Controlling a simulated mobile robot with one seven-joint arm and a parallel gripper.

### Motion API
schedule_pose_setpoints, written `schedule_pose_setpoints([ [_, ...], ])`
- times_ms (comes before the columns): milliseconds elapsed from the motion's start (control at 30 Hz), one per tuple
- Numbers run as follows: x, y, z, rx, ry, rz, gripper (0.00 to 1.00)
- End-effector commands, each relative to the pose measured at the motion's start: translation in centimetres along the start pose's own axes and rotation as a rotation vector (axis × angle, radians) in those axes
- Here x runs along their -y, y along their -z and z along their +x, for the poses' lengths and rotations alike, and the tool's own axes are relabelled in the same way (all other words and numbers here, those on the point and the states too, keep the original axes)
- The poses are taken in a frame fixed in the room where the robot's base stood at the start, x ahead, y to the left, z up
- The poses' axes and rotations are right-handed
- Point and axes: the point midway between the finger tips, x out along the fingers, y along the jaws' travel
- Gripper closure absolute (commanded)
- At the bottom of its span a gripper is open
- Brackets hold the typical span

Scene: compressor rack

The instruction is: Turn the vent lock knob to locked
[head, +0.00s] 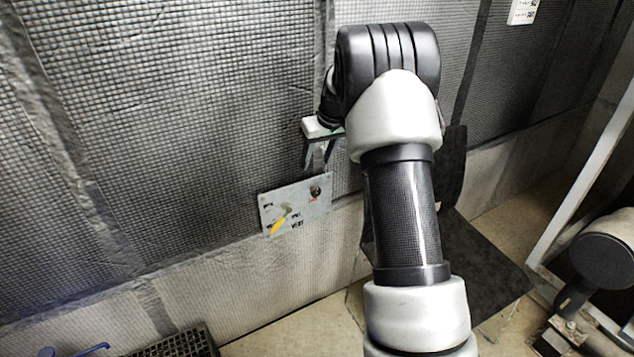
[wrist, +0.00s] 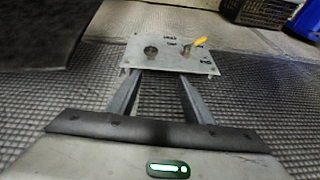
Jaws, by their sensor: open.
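A grey metal panel (head: 301,208) is on the quilted wall below my gripper in the head view. A knob with a yellow handle (head: 278,223) sits on its left half, the handle slanting down and left. Small lettering surrounds it, and one word looks like "VENT". A small dark round knob (head: 316,190) is at the panel's upper right. In the wrist view the panel (wrist: 170,66) lies beyond the fingertips, with the yellow handle (wrist: 199,42) right and the dark knob (wrist: 151,51) left. My gripper (wrist: 160,77) is open and empty, apart from both knobs.
Quilted wall padding (head: 190,120) surrounds the panel. A dark crate (head: 180,344) and a blue item (head: 88,350) are on the floor at lower left. A dark mat (head: 480,262) lies right of my arm, and a metal frame with machinery (head: 603,250) stands far right.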

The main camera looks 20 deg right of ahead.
Motion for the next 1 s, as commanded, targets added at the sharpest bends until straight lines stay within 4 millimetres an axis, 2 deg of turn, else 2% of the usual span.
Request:
schedule_pose_setpoints([
  [33, 0.1, -0.7, -1.4, -0.007, -0.039, -0.027, 0.54],
  [167, -0.1, -2.0, -2.8, -0.023, -0.103, -0.073, 0.54],
  [267, -0.2, -2.5, -2.9, -0.029, -0.121, -0.086, 0.54],
  [367, -0.3, -2.6, -2.0, -0.029, -0.124, -0.088, 0.54],
  [467, -0.5, -2.6, -0.4, -0.027, -0.123, -0.088, 0.54],
  [1000, -1.9, -2.2, 11.0, -0.027, -0.122, -0.087, 0.54],
])
